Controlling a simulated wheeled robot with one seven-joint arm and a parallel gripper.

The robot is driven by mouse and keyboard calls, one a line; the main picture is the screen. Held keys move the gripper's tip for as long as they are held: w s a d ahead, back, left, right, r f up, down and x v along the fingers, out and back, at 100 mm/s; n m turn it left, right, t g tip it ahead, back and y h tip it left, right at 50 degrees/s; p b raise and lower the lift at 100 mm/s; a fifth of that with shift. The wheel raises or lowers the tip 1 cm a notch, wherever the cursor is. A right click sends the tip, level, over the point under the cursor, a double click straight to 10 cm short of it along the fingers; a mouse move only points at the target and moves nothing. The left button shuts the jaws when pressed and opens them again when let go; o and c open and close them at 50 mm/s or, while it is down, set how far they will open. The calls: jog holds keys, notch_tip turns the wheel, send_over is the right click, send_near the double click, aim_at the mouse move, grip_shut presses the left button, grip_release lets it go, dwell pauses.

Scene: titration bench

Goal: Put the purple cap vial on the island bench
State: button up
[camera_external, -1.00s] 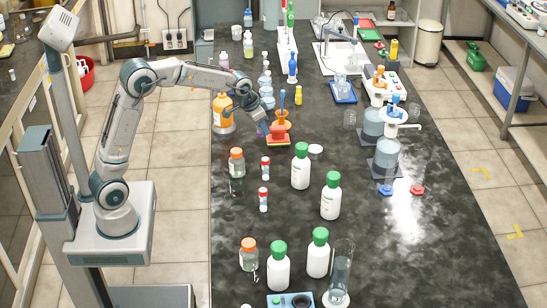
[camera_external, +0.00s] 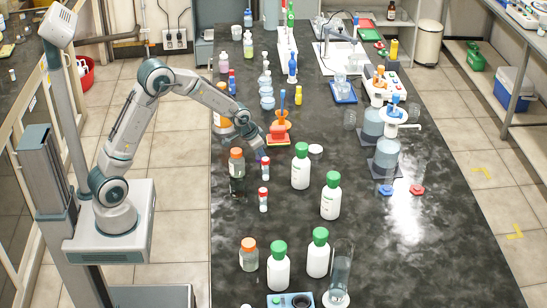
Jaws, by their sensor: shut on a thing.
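My gripper (camera_external: 258,148) is low over the left side of the black island bench (camera_external: 430,240), shut on the purple cap vial (camera_external: 259,155). The vial is small in the picture and mostly hidden by the gripper; only a purple patch shows at the fingertips. It is between an orange-capped jar (camera_external: 237,163) on the left and a red-capped vial (camera_external: 265,168) on the right. Whether the held vial touches the bench top cannot be told.
Another red-capped vial (camera_external: 263,200) stands closer to the camera. Green-capped white bottles (camera_external: 300,170) stand to the right. An orange and red stand (camera_external: 279,130) is just behind my gripper. The right front of the bench is clear.

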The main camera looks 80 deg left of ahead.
jog(key=shift+f, duration=1.25)
jog(key=shift+f, duration=0.2)
jog(key=o, duration=1)
jog(key=shift+r, duration=0.1)
